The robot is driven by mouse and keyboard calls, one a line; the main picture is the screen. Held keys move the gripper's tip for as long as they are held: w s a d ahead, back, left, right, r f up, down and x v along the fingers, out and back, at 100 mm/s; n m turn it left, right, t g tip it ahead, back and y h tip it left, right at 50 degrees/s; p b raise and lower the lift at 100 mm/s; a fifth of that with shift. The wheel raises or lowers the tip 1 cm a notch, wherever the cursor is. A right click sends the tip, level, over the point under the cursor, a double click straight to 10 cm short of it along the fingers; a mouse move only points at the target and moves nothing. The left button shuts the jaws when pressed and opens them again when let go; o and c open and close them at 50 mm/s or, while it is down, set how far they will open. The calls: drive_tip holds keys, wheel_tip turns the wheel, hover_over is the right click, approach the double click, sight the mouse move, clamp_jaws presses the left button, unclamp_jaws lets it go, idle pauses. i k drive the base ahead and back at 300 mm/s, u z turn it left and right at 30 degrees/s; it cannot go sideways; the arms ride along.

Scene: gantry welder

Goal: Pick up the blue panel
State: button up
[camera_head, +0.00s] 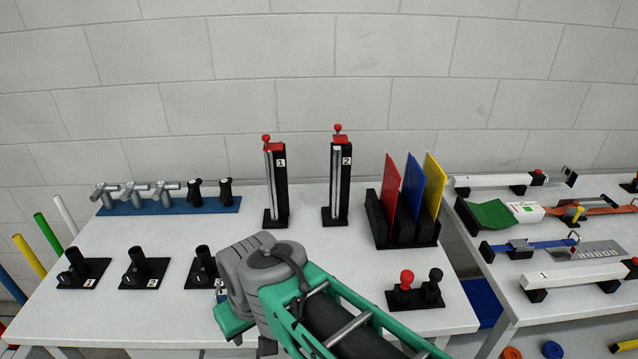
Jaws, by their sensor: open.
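The blue panel (411,183) stands upright in a black slotted rack (383,238) toward the back right of the white table. It is the middle of three panels, between a red panel (391,188) on its left and a yellow panel (433,183) on its right. Its lower part is hidden by the rack. My green and grey arm reaches in from the bottom edge to the front middle of the table, left of and nearer than the rack. My gripper does not show; the arm's end is hidden behind its own links or below the frame.
Two numbered black posts with red knobs (275,185) stand left of the rack. A small base with a red and a black knob (414,289) sits in front of it. A second white table (560,255) with fixtures is at right. Tabletop between posts and rack is clear.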

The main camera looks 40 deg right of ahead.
sight(413, 178)
drive_tip(key=z, duration=0.5)
drive_tip(key=k, duration=0.2)
drive_tip(key=z, duration=1.15)
